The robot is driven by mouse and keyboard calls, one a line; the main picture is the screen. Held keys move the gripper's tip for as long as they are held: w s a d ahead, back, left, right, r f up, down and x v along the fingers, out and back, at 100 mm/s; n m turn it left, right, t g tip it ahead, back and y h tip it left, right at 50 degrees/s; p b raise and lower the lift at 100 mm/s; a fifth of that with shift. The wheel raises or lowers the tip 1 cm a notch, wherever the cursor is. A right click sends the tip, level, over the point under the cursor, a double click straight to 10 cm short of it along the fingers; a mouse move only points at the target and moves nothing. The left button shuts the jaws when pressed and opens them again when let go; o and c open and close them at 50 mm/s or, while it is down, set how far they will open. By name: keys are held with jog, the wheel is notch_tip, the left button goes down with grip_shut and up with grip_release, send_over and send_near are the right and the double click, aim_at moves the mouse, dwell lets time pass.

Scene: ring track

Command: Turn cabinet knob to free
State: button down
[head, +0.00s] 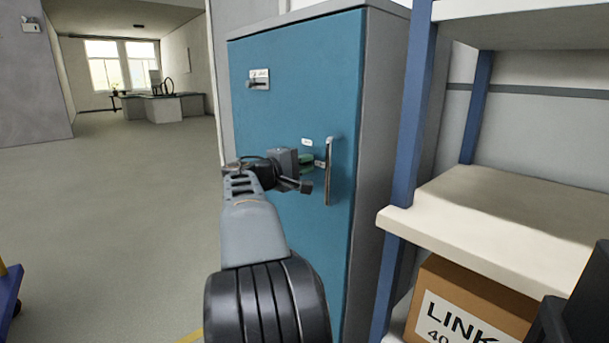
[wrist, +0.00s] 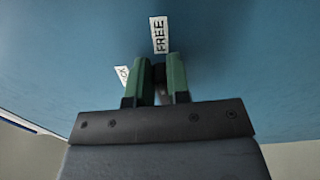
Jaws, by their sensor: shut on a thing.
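The blue cabinet (head: 290,60) stands upright with its door closed, as far as the head view shows. My gripper (head: 306,160) is at the door, left of the vertical metal handle (head: 329,172). In the wrist view its green fingertips (wrist: 160,78) are shut on the dark knob (wrist: 158,73), which is mostly hidden between them. The FREE label (wrist: 159,35) lies just beyond the fingertips, in line with them. A second label (wrist: 122,76), partly hidden and ending in "CK", is left of the fingers. In the head view the knob is hidden by my gripper.
A shelf rack with blue posts (head: 412,110) and pale shelves (head: 500,215) stands close on the cabinet's right. A cardboard box (head: 470,300) is on its lower level. A latch plate (head: 259,80) is high on the door. The floor (head: 110,210) to the left is open.

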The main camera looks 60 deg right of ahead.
jog(key=shift+f+m+b, duration=0.2)
jog(key=shift+m+b, duration=0.4)
jog(key=c, duration=1.1)
grip_release()
jog(key=shift+r, duration=0.1)
jog(key=p+v, duration=0.2)
jog(key=v, duration=1.1)
jog(key=shift+w+a+p, duration=0.15)
jog(key=shift+a+p, duration=0.2)
jog(key=shift+p, duration=0.05)
